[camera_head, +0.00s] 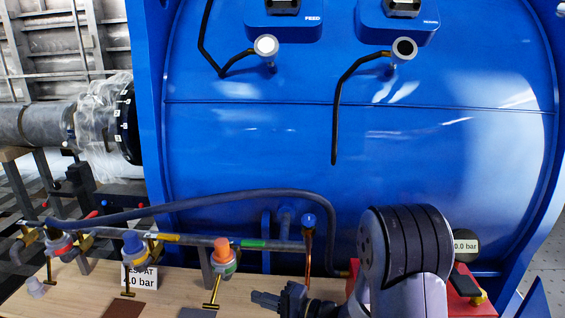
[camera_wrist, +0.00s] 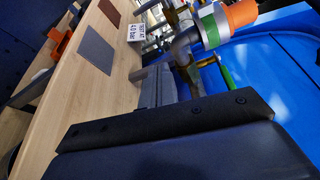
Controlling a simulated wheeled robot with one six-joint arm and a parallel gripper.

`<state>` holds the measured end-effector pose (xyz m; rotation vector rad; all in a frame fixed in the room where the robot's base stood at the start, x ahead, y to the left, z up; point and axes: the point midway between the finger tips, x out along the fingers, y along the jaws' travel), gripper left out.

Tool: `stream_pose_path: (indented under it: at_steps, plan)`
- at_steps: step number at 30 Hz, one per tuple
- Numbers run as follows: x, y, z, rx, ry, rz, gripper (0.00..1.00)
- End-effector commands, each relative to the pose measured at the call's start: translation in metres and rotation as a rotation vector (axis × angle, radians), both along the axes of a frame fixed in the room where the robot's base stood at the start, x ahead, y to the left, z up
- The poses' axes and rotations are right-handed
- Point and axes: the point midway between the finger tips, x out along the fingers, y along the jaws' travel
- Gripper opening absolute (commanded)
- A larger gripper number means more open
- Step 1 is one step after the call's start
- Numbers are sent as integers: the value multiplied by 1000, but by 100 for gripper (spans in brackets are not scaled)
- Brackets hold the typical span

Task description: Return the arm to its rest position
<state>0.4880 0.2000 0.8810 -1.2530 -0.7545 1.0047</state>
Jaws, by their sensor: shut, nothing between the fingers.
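My gripper (camera_head: 258,300) shows small and dark at the bottom of that view, pointing left just above the wooden bench. In the wrist view, its fingers (camera_wrist: 152,84) are closed together with nothing between them. They lie near the pipe fittings and beside the bench top. The orange-capped fitting (camera_head: 222,250) is left of and above the gripper in the head view. It also shows at the top right of the wrist view (camera_wrist: 241,14).
The wooden bench (camera_head: 70,292) carries a pipe with several valves, a "TEST AT 4.0 bar" sign (camera_head: 139,277) and two flat plates. A copper tube with a blue cap (camera_head: 309,221) stands close to my gripper. A red box (camera_head: 470,300) with a gauge is behind my arm.

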Motion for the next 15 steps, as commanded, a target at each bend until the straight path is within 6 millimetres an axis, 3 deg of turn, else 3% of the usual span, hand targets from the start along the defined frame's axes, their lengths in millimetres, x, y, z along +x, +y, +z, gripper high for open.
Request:
stream_pose_path:
  at_steps: [6,15]
  plan:
    - [-11,-25,1,0,1,-2,0]
    - [-14,-32,2,-4,-2,-3,0]
